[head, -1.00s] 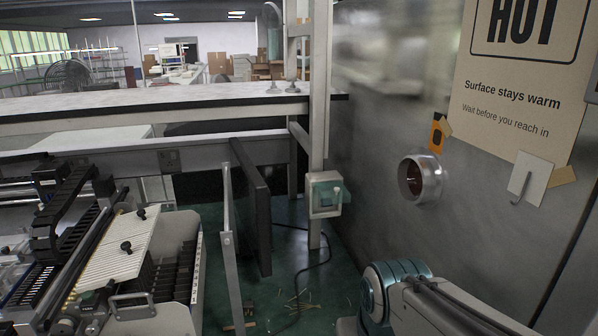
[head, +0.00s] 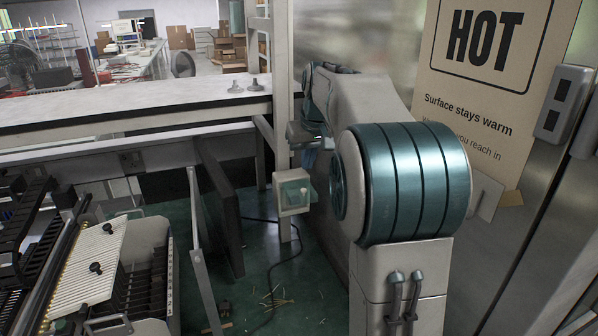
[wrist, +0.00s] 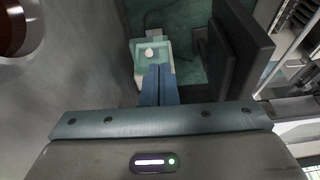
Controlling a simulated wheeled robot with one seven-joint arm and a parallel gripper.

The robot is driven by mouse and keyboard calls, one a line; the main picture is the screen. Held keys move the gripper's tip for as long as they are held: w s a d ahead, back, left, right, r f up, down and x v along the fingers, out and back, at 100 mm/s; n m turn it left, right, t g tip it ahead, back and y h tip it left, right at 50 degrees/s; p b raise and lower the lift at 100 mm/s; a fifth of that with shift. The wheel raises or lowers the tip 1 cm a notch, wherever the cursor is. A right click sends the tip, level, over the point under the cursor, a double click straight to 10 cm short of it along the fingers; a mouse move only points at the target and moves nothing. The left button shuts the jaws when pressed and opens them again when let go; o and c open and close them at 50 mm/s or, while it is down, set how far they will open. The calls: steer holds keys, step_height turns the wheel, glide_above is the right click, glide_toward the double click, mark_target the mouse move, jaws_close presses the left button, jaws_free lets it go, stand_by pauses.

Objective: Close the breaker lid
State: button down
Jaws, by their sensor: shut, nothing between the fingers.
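The breaker box (head: 292,190) is a small pale box with a teal-green front, fixed low on a white upright post. In the wrist view the box (wrist: 170,48) is just beyond my fingertips, with a round white knob on its greenish face. How far its lid stands open is hard to tell. My gripper (head: 309,160) is above and slightly right of the box in the head view, partly hidden by my arm. In the wrist view my gripper (wrist: 158,68) has its blue fingers together and empty, overlapping the box's lower part; contact cannot be told.
A dark upright panel (head: 222,215) stands left of the box, also close on the right in the wrist view (wrist: 238,50). A metal wall with a HOT sign (head: 480,100) is at right. A long bench (head: 130,105) runs behind. A cable (head: 285,262) lies on the green floor.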

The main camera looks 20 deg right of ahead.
steer(key=w+d+r, duration=0.2)
steer(key=w, duration=0.1)
steer(key=p, duration=0.3)
glide_toward(304, 190)
steer(key=w+x, duration=0.1)
steer(key=x, duration=0.4)
steer(key=shift+f, duration=0.75)
steer(key=shift+s, duration=0.1)
steer(key=shift+f, duration=0.15)
steer(key=shift+s+f+t+b, duration=0.15)
steer(key=shift+t+b, duration=0.25)
steer(key=shift+b, duration=0.65)
